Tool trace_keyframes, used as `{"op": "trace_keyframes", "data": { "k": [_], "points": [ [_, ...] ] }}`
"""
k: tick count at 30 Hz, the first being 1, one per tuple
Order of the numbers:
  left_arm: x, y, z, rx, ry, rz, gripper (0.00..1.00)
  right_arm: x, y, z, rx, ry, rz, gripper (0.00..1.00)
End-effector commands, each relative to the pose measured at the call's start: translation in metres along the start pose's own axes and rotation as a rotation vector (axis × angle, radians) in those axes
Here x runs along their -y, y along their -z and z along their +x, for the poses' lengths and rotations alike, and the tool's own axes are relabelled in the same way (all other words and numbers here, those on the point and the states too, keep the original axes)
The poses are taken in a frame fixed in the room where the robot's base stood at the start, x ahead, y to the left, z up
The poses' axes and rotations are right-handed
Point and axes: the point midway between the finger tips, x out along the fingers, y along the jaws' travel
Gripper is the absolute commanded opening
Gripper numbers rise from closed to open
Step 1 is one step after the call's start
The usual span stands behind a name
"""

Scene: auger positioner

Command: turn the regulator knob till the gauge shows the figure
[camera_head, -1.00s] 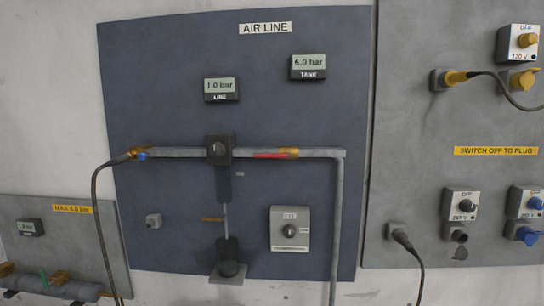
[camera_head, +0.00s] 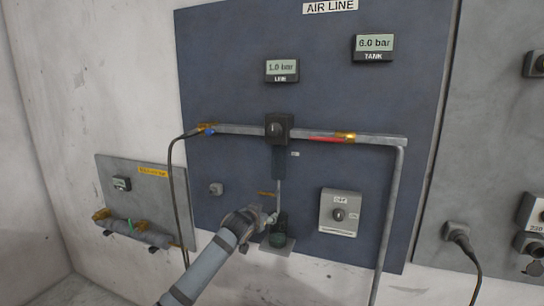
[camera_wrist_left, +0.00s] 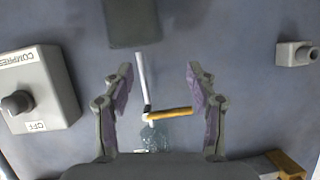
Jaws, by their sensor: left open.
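The regulator is a dark square block with a round knob (camera_head: 277,129) at its centre, set on the grey pipe in the head view. The line gauge (camera_head: 282,70) above it reads 1.0 bar. The tank gauge (camera_head: 373,47) reads 6.0 bar. My left gripper (camera_head: 270,218) is well below the knob, near the lower end of the thin rod under the regulator. In the left wrist view my left gripper (camera_wrist_left: 160,100) is open. The rod (camera_wrist_left: 142,80), an orange lever (camera_wrist_left: 171,113) and a clear bowl (camera_wrist_left: 154,138) appear between its fingers. My right gripper is out of view.
A compressor switch box (camera_head: 340,212) marked OFF is right of the gripper; it also shows in the left wrist view (camera_wrist_left: 50,88). A dark hose (camera_head: 176,185) hangs left. A vertical pipe (camera_head: 390,215) runs down at right. A small panel (camera_head: 145,190) is at lower left.

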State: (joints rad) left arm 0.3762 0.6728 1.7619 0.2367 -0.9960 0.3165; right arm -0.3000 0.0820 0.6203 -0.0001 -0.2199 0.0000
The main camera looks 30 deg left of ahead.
Motion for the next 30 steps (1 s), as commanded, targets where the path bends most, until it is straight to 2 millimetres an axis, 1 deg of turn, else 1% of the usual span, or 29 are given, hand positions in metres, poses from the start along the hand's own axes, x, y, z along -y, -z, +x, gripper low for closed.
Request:
{"op": "trace_keyframes", "data": {
  "k": [1,2,3,5,6,9,12,14,16,20,24,30],
  "points": [
    [0.005,0.059,-0.030,-0.083,0.005,0.002,0.58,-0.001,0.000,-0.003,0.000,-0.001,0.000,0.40],
    [0.006,0.088,-0.049,-0.126,0.007,0.002,0.58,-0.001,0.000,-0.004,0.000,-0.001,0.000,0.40],
    [0.008,0.123,-0.075,-0.180,0.009,0.003,0.58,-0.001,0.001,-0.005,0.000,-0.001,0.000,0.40],
    [0.009,0.163,-0.113,-0.249,0.013,0.006,0.58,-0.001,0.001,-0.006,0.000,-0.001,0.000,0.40],
    [0.009,0.183,-0.135,-0.286,0.015,0.009,0.58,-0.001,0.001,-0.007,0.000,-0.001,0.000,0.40],
    [0.008,0.213,-0.176,-0.350,0.021,0.017,0.58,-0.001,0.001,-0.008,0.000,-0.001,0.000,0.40],
    [0.007,0.224,-0.194,-0.376,0.023,0.020,0.58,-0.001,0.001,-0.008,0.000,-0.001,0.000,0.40],
    [0.007,0.226,-0.197,-0.380,0.023,0.020,0.58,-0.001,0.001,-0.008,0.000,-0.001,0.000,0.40],
    [0.007,0.227,-0.195,-0.379,0.022,0.019,0.58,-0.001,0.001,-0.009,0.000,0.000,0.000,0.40],
    [0.008,0.235,-0.183,-0.377,0.019,0.014,0.58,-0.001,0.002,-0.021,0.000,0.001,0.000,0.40],
    [0.008,0.247,-0.155,-0.375,0.018,0.013,0.58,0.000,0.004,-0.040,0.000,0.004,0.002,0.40],
    [0.009,0.260,-0.118,-0.377,0.020,0.016,0.58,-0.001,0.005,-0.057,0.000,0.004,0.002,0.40]
  ]
}}
